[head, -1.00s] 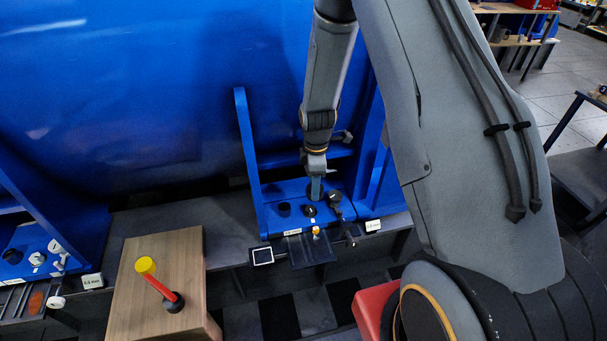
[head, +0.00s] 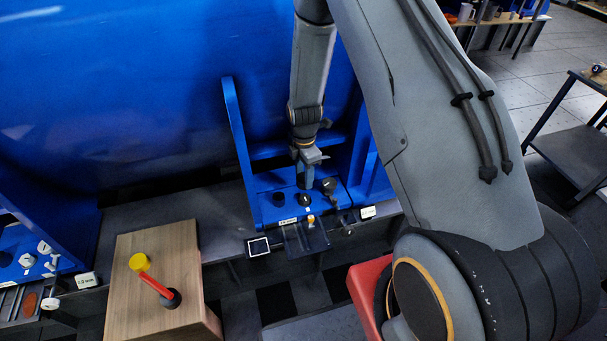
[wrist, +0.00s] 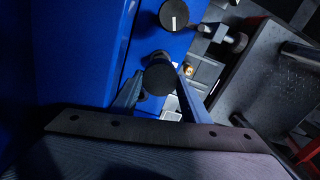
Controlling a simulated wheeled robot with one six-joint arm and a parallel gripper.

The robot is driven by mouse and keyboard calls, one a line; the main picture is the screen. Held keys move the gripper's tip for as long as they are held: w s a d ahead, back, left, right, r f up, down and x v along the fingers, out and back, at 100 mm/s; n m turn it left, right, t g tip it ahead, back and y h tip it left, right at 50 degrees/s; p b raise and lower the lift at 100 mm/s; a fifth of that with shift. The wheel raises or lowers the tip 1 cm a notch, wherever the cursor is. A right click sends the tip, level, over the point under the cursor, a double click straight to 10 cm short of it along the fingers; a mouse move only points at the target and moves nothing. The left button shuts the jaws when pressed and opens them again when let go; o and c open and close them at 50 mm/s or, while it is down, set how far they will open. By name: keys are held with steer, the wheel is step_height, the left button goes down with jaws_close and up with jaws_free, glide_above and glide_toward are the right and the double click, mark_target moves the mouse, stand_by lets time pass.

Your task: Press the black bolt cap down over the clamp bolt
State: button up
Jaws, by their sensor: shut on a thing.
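My gripper (wrist: 160,92) is shut on the black bolt cap (wrist: 158,78), a round dark disc between the two blue-grey fingers in the wrist view. I cannot pick out the clamp bolt for certain. The area under the cap is hidden, so I cannot tell whether cap and bolt touch.
A black knob with a white mark (wrist: 174,14) is close by on the blue base. A metal clamp screw (wrist: 236,40) stands to the right. The big blue motor (head: 110,90) fills the back.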

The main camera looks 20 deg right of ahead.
steer(key=b, duration=0.3)
glide_above(304, 197)
steer(key=shift+s+f, duration=0.1)
steer(key=shift+f, duration=2.7)
steer(key=shift+f+b, duration=0.6)
steer(key=shift+f, duration=1.35)
steer(key=o, duration=1.1)
steer(key=shift+r, duration=3.9)
